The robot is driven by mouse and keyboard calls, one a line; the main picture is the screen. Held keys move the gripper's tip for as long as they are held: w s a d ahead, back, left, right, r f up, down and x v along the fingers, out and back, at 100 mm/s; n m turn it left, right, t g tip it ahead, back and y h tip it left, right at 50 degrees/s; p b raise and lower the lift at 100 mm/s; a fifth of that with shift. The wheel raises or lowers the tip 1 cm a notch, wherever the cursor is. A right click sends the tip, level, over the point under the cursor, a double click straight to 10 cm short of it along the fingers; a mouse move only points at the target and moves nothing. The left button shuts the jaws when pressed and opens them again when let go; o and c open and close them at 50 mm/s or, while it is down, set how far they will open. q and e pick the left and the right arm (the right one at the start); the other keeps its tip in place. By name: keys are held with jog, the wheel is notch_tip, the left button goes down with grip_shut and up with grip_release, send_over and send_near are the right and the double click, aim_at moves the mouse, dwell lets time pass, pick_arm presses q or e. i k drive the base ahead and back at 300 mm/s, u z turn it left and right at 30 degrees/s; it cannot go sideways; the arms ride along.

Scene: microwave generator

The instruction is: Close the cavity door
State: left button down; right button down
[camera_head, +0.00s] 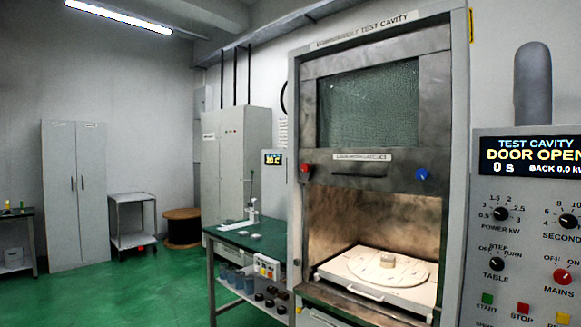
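The test cavity (325,215) is a tall metal cabinet on the right of the head view, and its lower opening is uncovered. The cavity door (430,105) is a metal panel with a green mesh window (368,105), and it is raised above the opening. A labelled bar with a red knob (305,168) and a blue knob (422,174) runs along the door's lower part. The display (530,155) on the control panel reads "DOOR OPEN" and "0 s". Neither of my grippers shows in this view.
A pale tray (345,265) with a round plate and a small block sits inside the cavity. A green-topped bench (250,238) stands left of the cabinet. The control panel (510,255) is at the far right. The green floor (120,295) at left is largely clear.

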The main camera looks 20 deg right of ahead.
aim_at(387, 169)
jog(key=z, duration=0.25)
jog(key=k, duration=0.2)
jog(key=u, duration=0.6)
jog(key=i, duration=1.15)
jog(key=z, duration=0.6)
